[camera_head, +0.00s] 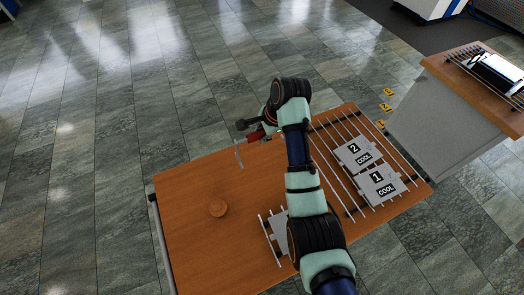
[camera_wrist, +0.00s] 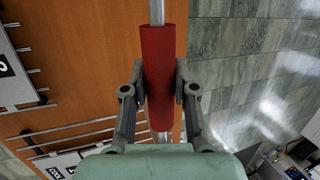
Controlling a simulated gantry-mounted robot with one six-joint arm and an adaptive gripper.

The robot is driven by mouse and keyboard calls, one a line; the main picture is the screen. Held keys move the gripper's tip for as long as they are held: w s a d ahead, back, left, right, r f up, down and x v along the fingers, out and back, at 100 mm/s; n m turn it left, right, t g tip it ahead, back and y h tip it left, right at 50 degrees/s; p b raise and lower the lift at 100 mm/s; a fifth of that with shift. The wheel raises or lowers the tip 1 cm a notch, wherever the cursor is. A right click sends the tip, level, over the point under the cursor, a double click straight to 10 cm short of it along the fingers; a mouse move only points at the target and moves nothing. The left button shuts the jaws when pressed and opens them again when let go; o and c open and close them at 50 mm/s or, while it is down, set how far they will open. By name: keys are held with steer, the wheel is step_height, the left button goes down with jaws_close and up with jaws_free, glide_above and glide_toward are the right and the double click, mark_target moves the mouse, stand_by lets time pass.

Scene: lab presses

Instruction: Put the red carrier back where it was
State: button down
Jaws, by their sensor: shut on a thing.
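My gripper (camera_wrist: 159,88) is shut on the red carrier (camera_wrist: 158,50), its two fingers on either side of the red sleeve in the wrist view. A metal rod runs out of both ends of the sleeve. In the head view the carrier shows as a small red piece (camera_head: 257,134) at my gripper, above the far part of the wooden table (camera_head: 190,243). A thin metal part (camera_head: 239,153) hangs from it to the left. My arm hides part of the table and of a small rack (camera_head: 270,238) at the near edge.
Plates marked 2 (camera_head: 354,152) and 1 (camera_head: 380,184), both labelled COOL, lie on a barred rack at right. A side bench (camera_head: 470,85) holds a black-topped device. The left tabletop is mostly clear.

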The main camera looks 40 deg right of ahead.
step_height(320, 180, down, 8)
steer(key=b, duration=0.1)
steer(key=shift+b, duration=0.4)
steer(key=c, duration=0.9)
jaws_free()
steer(key=shift+f, duration=0.15)
steer(key=p+v, duration=0.3)
steer(key=v, duration=0.9)
steer(key=shift+w, duration=0.1)
